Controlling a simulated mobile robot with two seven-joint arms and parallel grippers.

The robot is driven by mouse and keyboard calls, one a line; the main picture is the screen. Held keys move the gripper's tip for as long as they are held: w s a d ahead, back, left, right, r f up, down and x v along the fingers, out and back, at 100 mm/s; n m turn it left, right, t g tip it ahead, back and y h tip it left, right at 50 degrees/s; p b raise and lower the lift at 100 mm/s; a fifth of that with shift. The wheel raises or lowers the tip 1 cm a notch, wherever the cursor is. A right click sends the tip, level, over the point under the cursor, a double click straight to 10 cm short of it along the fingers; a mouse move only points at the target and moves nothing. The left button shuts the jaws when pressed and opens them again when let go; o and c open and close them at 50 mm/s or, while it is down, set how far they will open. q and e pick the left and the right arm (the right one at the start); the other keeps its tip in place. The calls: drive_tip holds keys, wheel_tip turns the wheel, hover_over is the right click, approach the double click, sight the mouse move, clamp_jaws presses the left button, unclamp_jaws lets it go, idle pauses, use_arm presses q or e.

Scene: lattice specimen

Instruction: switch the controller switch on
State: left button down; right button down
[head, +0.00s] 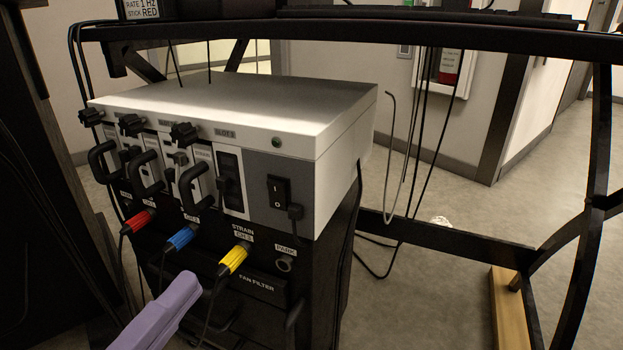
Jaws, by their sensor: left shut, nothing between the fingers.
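The controller (230,98) is a pale metal box with a dark lower front. Its switch is a black rocker (278,192) marked I above and O below, on a grey panel at the right of the front face. I cannot tell which side of the rocker is pressed. A small dark green lamp (276,142) sits above it and looks unlit. My left gripper (188,288), lavender, is shut and empty at the bottom of the view. It is below and left of the switch, apart from it. My right gripper is not in view.
Red (138,222), blue (181,239) and yellow (234,259) plugs with cables stick out below several black handles (193,188). A socket marked PARK (285,264) is below the switch. A black frame bar (340,36) crosses above, and loose cables hang at the right.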

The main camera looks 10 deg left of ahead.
sight(274, 187)
use_arm(q)
drive_tip(key=b+x, duration=0.5)
drive_tip(key=x, duration=0.8)
drive_tip(key=shift+w+d+f, duration=0.1)
drive_tip(key=shift+w+d, duration=0.05)
drive_tip(key=shift+w, duration=0.3)
